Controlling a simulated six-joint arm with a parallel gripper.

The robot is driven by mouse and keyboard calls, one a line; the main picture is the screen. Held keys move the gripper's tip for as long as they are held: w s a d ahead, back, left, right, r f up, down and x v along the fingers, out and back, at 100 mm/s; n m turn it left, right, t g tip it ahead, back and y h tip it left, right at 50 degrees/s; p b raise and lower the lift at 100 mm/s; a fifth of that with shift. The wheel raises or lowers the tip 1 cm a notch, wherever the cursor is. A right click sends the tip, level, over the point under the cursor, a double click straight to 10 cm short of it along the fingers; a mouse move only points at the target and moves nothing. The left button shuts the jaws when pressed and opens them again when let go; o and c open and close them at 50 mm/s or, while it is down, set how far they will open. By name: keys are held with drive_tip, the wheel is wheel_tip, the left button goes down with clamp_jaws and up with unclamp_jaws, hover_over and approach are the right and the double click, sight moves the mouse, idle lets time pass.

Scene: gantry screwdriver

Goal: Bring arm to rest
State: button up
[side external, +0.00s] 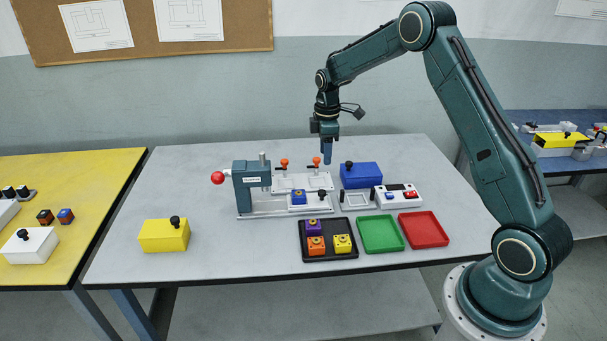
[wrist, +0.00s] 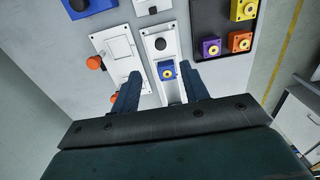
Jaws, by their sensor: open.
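My gripper (side external: 327,157) hangs pointing down above the back part of the grey work table (side external: 215,215), clear of the objects below it. In the wrist view its two fingers (wrist: 161,97) are spread apart with nothing held between them. The blue block (wrist: 167,71) shows beyond and between the fingertips. In the side view this blue block (side external: 298,198) sits on the fixture of the gantry screwdriver (side external: 251,187). The arm is raised and bent, reaching in from the right.
A black tray (side external: 328,256) holds purple, orange and yellow blocks. A green tray (side external: 381,250), a red tray (side external: 424,243), a button box (side external: 398,196), a blue box (side external: 361,175) and a yellow box (side external: 164,236) stand on the table. The front left is mostly free.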

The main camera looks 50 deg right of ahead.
drive_tip(key=shift+r, duration=0.45)
drive_tip(key=s+a+r+m+t, duration=0.1)
drive_tip(key=s+a+r+m, duration=0.1)
drive_tip(key=s+a+r, duration=0.55)
drive_tip(key=s+a+r+m+t, duration=0.2)
drive_tip(key=s+a+r, duration=0.25)
drive_tip(key=r, duration=0.55)
drive_tip(key=s+a+r+m+t, duration=0.1)
drive_tip(key=s+a+m, duration=0.1)
drive_tip(key=s, duration=0.8)
drive_tip(key=s+a+m+t, duration=0.1)
drive_tip(key=s+a+m, duration=0.2)
drive_tip(key=s, duration=0.7)
drive_tip(key=shift+s+a+r+t, duration=0.3)
drive_tip(key=shift+a+r, duration=0.05)
drive_tip(key=shift+a, duration=0.6)
